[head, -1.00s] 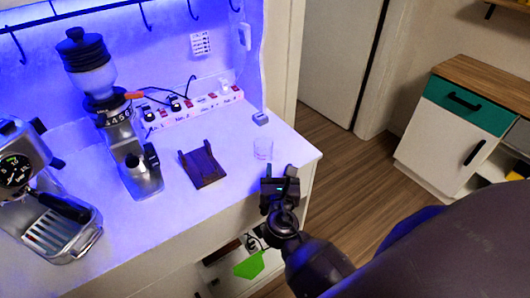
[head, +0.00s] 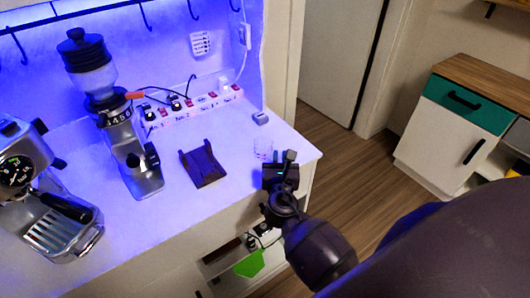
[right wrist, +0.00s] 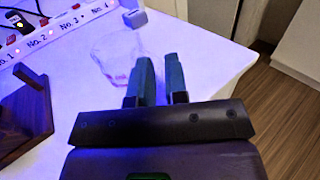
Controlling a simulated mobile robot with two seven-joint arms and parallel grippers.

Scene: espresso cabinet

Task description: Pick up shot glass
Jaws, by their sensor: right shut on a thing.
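The shot glass (head: 262,148) is small and clear, and stands upright on the white counter near its right front corner. It also shows in the right wrist view (right wrist: 112,62), faint against the counter. My right gripper (head: 279,162) is at the near right side of the glass. In the right wrist view its two dark fingers (right wrist: 161,72) are close together at the right side of the glass, shut on its wall. The exact contact is hard to make out through the clear glass. My left gripper is not in view.
A dark wooden stand (head: 203,165) is left of the glass. A power strip (head: 195,108) and a small grey block (head: 260,118) are behind it. A grinder (head: 120,130) and an espresso machine (head: 40,195) stand at the left. The counter's edge is close on the right.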

